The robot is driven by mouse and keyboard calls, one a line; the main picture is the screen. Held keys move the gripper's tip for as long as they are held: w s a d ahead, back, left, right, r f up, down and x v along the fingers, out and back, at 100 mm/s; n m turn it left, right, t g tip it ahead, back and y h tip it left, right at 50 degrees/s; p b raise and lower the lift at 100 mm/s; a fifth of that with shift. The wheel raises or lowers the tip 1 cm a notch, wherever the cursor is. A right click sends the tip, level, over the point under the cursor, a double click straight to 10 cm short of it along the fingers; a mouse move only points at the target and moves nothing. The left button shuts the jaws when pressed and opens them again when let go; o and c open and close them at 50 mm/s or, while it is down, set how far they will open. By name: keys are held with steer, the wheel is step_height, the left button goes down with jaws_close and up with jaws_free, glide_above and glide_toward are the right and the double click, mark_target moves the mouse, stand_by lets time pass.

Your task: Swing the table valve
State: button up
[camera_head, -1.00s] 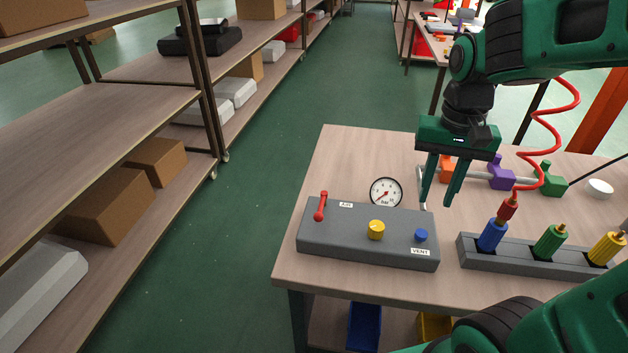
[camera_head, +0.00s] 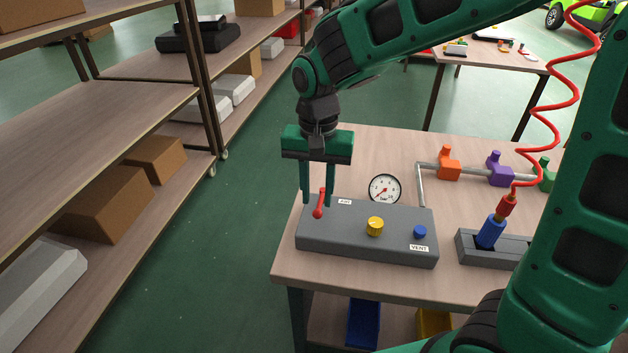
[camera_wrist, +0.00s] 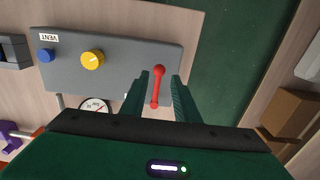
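The table valve is a red lever (camera_head: 319,204) with a round knob, at the left end of a grey control box (camera_head: 352,241), beside the AIR label. My gripper (camera_head: 317,204) is above the box's left end, pointing down, with its two fingers apart. In the head view the lever shows between the fingertips. In the wrist view the red lever (camera_wrist: 157,88) also lies between the fingers of my gripper (camera_wrist: 161,76), nearer the left one. I see no clear contact. The exact height of the fingertips against the knob is hard to tell.
The box also carries a yellow knob (camera_head: 375,226) and a blue button (camera_head: 420,232) by the VENT label. A pressure gauge (camera_head: 384,188) stands behind it. A pipe with coloured valves (camera_head: 449,163) and a holder with a blue connector (camera_head: 490,233) on a red hose are to the right.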

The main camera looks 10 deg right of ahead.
mark_target(317, 210)
steer(key=shift+f, duration=2.1)
steer(key=c, duration=0.6)
steer(key=a+m, duration=0.1)
steer(key=m, duration=0.1)
steer(key=w+a+m, duration=0.1)
steer(key=m, duration=0.1)
steer(key=shift+w+a, duration=0.1)
steer(key=shift+w, duration=0.05)
steer(key=w+a+m, duration=0.1)
steer(key=w+m, duration=0.7)
steer(key=m, duration=0.6)
steer(key=shift+w+a+m, duration=0.3)
steer(key=shift+a, duration=0.1)
steer(key=o, duration=0.9)
steer(key=shift+w+r, duration=0.1)
